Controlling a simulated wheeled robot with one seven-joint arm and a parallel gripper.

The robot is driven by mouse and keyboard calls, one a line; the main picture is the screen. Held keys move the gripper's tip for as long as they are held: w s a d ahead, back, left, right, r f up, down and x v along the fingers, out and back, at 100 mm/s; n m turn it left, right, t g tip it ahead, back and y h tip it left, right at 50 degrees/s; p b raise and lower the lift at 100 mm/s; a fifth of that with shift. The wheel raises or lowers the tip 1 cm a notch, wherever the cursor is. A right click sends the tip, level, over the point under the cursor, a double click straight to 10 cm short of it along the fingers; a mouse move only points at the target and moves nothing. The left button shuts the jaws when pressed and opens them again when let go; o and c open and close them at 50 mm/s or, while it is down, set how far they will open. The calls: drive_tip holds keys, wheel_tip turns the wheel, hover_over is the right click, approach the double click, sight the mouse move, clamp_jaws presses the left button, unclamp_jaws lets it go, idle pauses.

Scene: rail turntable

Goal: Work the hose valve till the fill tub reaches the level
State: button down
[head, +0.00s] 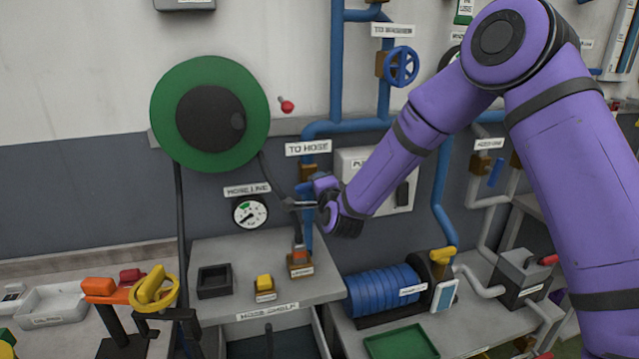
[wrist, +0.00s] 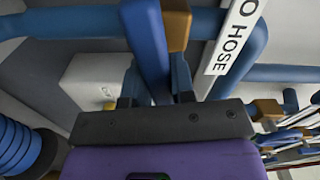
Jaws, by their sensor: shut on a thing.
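The TO HOSE label (head: 308,147) hangs over a brass valve body (head: 308,172) on the blue pipe. My gripper (head: 308,203) is at this valve, just below the brass body. In the wrist view my gripper (wrist: 155,92) is shut on a blue valve lever (wrist: 150,50), with one finger on each side. The brass body (wrist: 178,25) and TO HOSE label (wrist: 235,38) are close by. The HOSE LINE gauge (head: 250,213) is left of my gripper; its reading is too small to tell. I cannot make out the fill tub or its level mark for certain.
A green hose reel (head: 252,90) is on the wall. The shelf (head: 225,255) below holds a black box (head: 214,281), a yellow block (head: 264,283) and an orange nozzle-like piece (head: 299,257). A blue coil (head: 375,292) and green tray (head: 402,345) are at lower right.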

drive_tip(key=shift+f+m, duration=0.2)
drive_tip(key=shift+m, duration=0.9)
drive_tip(key=c, duration=1)
unclamp_jaws()
drive_tip(key=shift+o, duration=0.2)
drive_tip(key=shift+s, duration=0.15)
drive_tip(key=v, duration=1)
drive_tip(key=shift+s, duration=0.25)
drive_tip(key=shift+d+r, duration=0.1)
drive_tip(key=shift+d, duration=0.05)
